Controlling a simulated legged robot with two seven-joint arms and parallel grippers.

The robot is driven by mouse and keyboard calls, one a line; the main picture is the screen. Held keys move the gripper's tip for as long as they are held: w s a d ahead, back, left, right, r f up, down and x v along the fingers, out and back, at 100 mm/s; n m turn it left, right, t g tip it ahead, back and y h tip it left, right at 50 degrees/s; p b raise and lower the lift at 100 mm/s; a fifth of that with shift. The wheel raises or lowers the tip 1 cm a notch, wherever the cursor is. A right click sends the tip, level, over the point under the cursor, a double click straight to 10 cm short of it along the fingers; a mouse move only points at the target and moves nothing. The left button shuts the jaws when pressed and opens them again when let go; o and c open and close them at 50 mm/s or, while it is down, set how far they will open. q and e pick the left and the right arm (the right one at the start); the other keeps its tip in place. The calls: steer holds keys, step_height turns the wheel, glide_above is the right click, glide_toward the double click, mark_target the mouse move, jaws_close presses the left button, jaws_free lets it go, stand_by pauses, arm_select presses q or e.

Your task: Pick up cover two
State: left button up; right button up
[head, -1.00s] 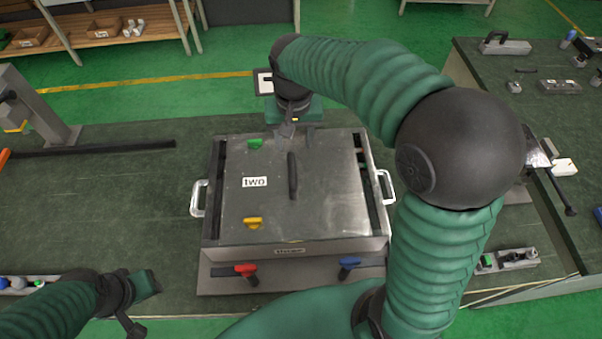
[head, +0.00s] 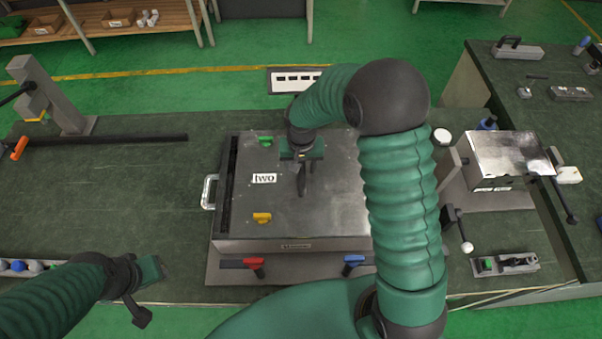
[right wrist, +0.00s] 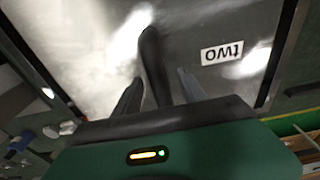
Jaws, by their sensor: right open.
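Cover two (head: 320,210) is a flat grey metal plate with a "two" label (head: 264,178), lying on a box in the middle of the bench. Its dark bar handle shows in the right wrist view (right wrist: 152,62), running between the fingers. My right gripper (head: 303,183) is over the middle of the cover, open around the handle and not closed on it. In the head view the gripper hides most of the handle. In the right wrist view my right gripper (right wrist: 160,92) has a finger on each side of the handle. My left gripper (head: 145,295) is at the lower left, away from the cover.
Green (head: 265,141) and yellow (head: 262,217) clips sit on the cover's left side. Red (head: 256,267) and blue (head: 354,264) handles are at the box's front. A metal box (head: 508,158) stands to the right. The bench left of the box is mostly clear.

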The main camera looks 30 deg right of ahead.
steer(key=shift+w+f, duration=0.1)
steer(key=shift+f, duration=0.2)
steer(key=shift+d, duration=0.1)
steer(key=c, duration=1)
jaws_close()
steer(key=shift+r, duration=0.1)
